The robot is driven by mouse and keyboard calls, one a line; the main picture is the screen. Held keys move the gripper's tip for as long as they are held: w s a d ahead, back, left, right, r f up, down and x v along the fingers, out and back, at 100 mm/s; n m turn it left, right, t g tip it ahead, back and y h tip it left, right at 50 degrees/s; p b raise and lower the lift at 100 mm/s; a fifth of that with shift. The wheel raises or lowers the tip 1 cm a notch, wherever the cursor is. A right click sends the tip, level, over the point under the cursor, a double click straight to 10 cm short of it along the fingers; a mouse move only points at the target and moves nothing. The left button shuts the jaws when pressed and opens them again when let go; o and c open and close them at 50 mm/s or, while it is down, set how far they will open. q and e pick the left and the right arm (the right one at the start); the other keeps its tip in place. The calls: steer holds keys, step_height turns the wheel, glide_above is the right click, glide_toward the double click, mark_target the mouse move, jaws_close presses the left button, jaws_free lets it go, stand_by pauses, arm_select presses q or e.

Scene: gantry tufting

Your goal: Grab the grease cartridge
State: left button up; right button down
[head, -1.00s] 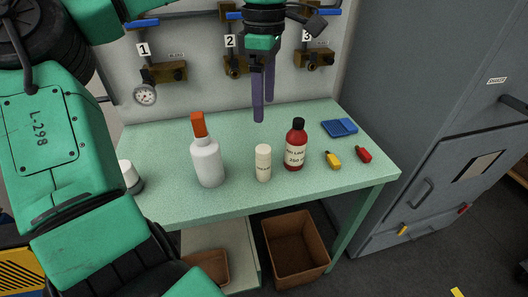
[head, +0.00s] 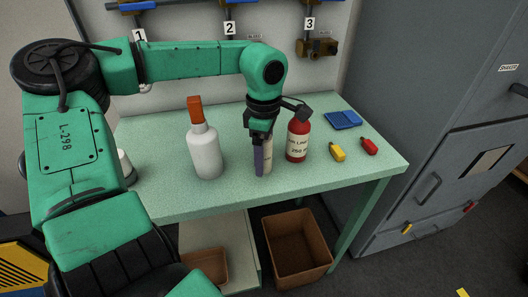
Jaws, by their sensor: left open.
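The grease cartridge appears to be the small cream cylinder (head: 267,162) standing upright on the green table, between the white bottle and the red bottle. My left gripper (head: 263,168) points down at it from above. Its purple fingers are open at the cylinder and cover much of it, including its top and label. I cannot tell whether a finger touches it. My right gripper is not in view.
A white bottle with an orange cap (head: 204,152) stands left of the gripper. A red bottle (head: 298,138) stands close on its right. A blue tray (head: 342,119), a yellow item (head: 337,152) and a red item (head: 369,146) lie farther right. The table's front (head: 220,203) is clear.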

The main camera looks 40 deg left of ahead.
arm_select(q)
jaws_close()
